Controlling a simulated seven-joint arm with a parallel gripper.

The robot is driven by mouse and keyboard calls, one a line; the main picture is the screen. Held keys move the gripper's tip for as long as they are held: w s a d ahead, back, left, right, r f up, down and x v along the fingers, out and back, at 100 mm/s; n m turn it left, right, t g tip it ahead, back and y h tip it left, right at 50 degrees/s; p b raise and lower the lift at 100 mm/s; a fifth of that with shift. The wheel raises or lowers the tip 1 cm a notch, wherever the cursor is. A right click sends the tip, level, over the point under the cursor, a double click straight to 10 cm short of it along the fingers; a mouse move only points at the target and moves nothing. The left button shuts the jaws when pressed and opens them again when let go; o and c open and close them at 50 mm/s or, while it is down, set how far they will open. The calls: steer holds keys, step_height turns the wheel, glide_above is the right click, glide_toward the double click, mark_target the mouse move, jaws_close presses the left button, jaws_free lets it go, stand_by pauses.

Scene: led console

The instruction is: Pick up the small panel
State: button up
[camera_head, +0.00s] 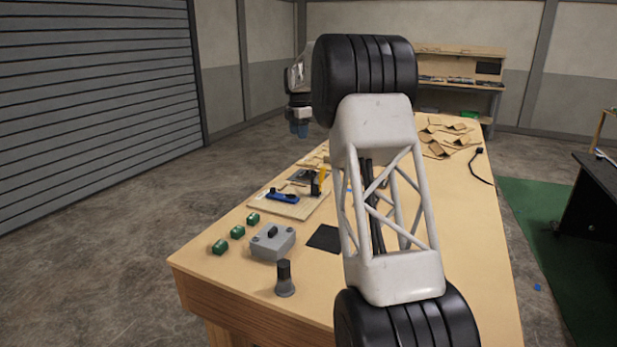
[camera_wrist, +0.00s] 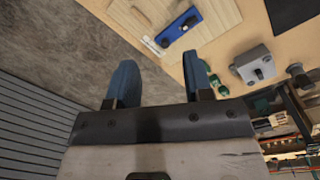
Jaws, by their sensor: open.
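A flat black square panel (camera_head: 324,238) lies on the table, partly hidden behind my arm; it also shows at the top right of the wrist view (camera_wrist: 291,12). It may be the small panel, but I cannot tell for sure. A blue piece with a dark part on it (camera_head: 282,196) lies on a pale wooden board (camera_head: 297,210); the wrist view shows this blue piece (camera_wrist: 176,28) beyond the fingertips. My gripper (camera_head: 299,128) is raised beyond the table's left edge, apart from everything. Its blue fingers (camera_wrist: 157,72) are open and empty.
A grey box with a black knob (camera_head: 272,242), several small green blocks (camera_head: 237,232) and a dark round-based knob (camera_head: 285,278) stand near the table's front left. Cardboard pieces (camera_head: 445,138) lie at the far end. The right side of the table (camera_head: 470,240) is clear.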

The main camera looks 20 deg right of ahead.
steer(key=w+d+f+n, duration=0.2)
steer(key=w+d+f, duration=0.1)
steer(key=w+f, duration=0.2)
steer(key=w+d+f+n, duration=0.2)
steer(key=w+d+f, duration=0.1)
steer(key=w+f, duration=0.2)
steer(key=w+d+f+n, duration=0.2)
steer(key=w+d+f, duration=0.1)
steer(key=w+f, duration=0.1)
steer(key=shift+w+f+n+g, duration=0.3)
steer(key=shift+w+f, duration=0.1)
steer(key=shift+w, duration=0.15)
steer(key=shift+f, duration=0.15)
steer(key=shift+f, duration=1.2)
steer(key=shift+f, duration=0.1)
steer(key=shift+s+f, duration=0.15)
steer(key=shift+f, duration=2.35)
steer(key=shift+c, duration=0.3)
